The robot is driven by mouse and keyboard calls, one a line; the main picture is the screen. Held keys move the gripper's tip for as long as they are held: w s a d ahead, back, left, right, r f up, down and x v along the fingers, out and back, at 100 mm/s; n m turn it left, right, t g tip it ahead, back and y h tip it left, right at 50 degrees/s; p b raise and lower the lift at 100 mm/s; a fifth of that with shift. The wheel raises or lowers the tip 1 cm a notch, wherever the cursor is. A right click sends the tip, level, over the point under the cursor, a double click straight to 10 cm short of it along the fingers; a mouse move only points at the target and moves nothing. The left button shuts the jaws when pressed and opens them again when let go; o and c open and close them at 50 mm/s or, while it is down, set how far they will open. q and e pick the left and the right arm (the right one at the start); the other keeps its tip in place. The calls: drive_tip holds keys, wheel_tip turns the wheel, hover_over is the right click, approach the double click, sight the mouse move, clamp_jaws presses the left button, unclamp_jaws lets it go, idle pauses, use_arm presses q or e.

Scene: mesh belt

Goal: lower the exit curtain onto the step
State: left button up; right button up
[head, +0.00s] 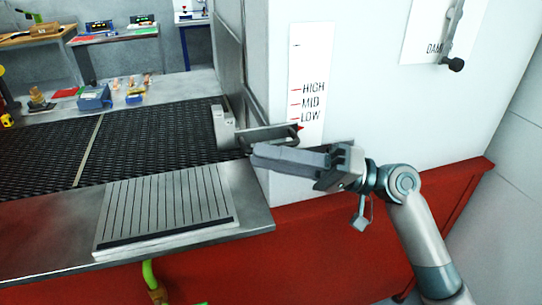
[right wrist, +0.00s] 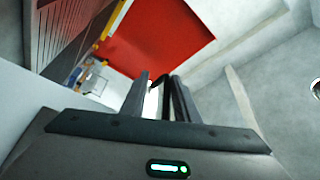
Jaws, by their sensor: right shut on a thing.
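A grey bar-shaped handle (head: 268,134) with an end bracket (head: 223,128) sticks out at the tunnel mouth, just above the mesh belt (head: 140,138); it seems to belong to the exit curtain. A red pointer (head: 300,127) at its right end stands just below the LOW line of the scale (head: 309,85). My right gripper (head: 254,156) is shut at the handle's lower front side; the contact is partly hidden by the fingers. In the right wrist view, a dark bar shows between the fingers (right wrist: 161,82). The curtain's lower edge is not clearly visible. My left gripper is not in view.
A ridged plate (head: 165,207) lies on the metal ledge in front of the belt. The white housing (head: 380,120) stands behind my right arm. A damper lever (head: 454,40) hangs at upper right. Small items and a blue device (head: 95,97) sit beyond the belt.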

drive_tip(key=shift+w+f, duration=0.15)
drive_tip(key=shift+f, duration=0.3)
idle(0.4)
drive_tip(key=o, duration=0.4)
drive_tip(key=shift+w, duration=0.15)
drive_tip(key=shift+r, duration=0.15)
idle(0.4)
